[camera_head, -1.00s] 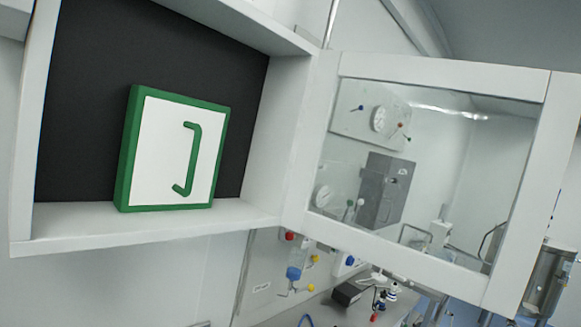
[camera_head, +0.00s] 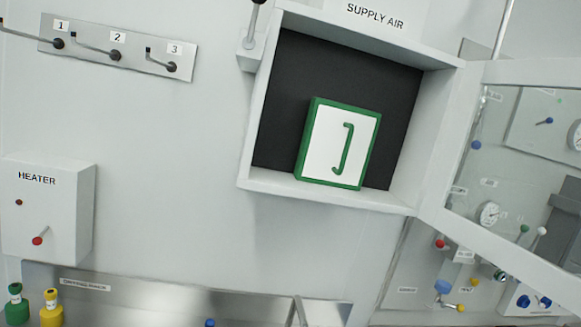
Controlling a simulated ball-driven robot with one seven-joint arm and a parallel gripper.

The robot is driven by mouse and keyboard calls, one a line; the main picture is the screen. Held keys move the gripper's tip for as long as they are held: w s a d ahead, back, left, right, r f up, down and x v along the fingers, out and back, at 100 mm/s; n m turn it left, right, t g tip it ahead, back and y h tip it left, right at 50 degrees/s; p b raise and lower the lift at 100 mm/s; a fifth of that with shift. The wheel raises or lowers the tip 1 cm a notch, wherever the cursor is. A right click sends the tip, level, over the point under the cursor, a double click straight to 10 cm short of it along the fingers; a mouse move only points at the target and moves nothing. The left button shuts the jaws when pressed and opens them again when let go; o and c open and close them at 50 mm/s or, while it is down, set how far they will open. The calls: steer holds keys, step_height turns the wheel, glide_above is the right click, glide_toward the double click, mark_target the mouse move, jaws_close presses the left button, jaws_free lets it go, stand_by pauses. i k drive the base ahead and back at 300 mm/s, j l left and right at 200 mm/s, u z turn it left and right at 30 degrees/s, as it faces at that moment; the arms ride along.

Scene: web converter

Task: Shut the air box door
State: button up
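The air box (camera_head: 258,140) is a white wall box marked SUPPLY AIR, with a dark inside, right of centre in the view. Its door (camera_head: 450,150) is a white frame with a clear pane, hinged on the box's right side. The door stands wide open, swung out to the right, and its far part is cut off by the picture edge. Inside the box, a green-framed white panel (camera_head: 325,140) with a green handle leans on the floor of the box. My gripper does not show in the view.
A small lever unit (camera_head: 251,52) sits at the box's upper left. A rack with numbered levers (camera_head: 118,48) and a heater box (camera_head: 48,210) are on the left wall. Green (camera_head: 16,306) and yellow (camera_head: 51,310) bottles stand at the lower left. The wall below the box is clear.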

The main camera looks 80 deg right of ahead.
mark_target(563, 287)
steer(key=k+l+z, duration=0.15)
steer(key=k, duration=0.3)
steer(key=k+l+z, duration=0.1)
steer(key=k, duration=0.4)
steer(key=l, duration=0.1)
